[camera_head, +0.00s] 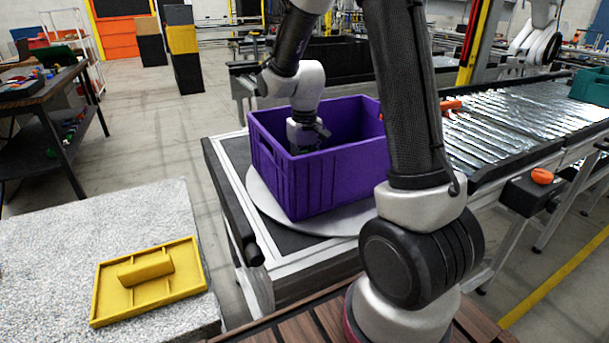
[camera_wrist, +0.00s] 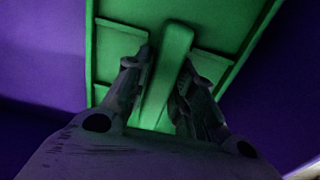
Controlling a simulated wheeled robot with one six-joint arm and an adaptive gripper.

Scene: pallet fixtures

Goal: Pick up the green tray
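The green tray (camera_wrist: 110,55) lies inside the purple crate. In the wrist view its raised rim, thin ribs and bar-shaped handle (camera_wrist: 175,45) show. My gripper (camera_wrist: 165,68) reaches down into the crate, with one finger on each side of the handle. The fingers are very close to the handle; I cannot tell whether they press on it.
The purple crate (camera_head: 325,185) stands on a round grey turntable (camera_head: 262,205); its walls surround my gripper. A yellow tray (camera_head: 185,283) with a handle lies on a speckled block (camera_head: 60,235) at the left. A roller conveyor (camera_head: 530,120) runs at the right.

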